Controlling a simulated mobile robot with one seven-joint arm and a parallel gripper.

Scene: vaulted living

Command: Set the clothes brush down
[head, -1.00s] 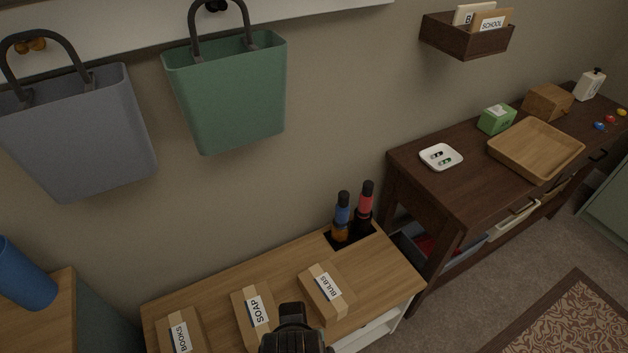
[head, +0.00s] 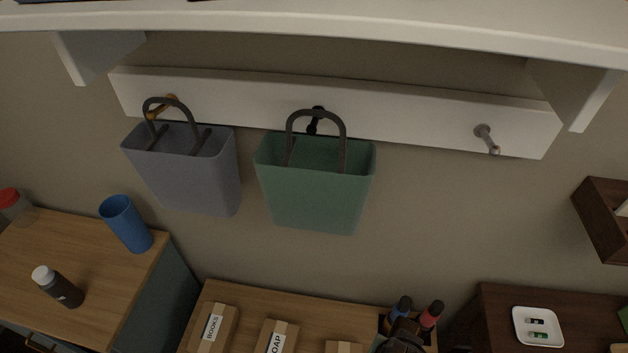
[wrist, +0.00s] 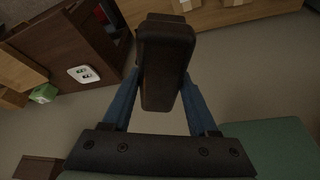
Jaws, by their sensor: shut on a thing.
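The clothes brush (wrist: 165,60) is a dark brown, rounded block. In the wrist view it is upright in the picture between the two blue fingers of my gripper (wrist: 163,95), which is shut on it. In the head view a dark shape (head: 402,338) shows at the bottom edge, in front of the bottles; I cannot tell how much of it is gripper and how much is brush. The brush's underside and bristles are hidden.
A wooden bench (head: 290,300) holds several labelled boxes and two bottles (head: 430,315). A grey bag (head: 190,170) and a green bag (head: 318,185) hang from a white peg rail (head: 420,125); its right peg (head: 486,138) is bare. A white dish (head: 537,326) sits right.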

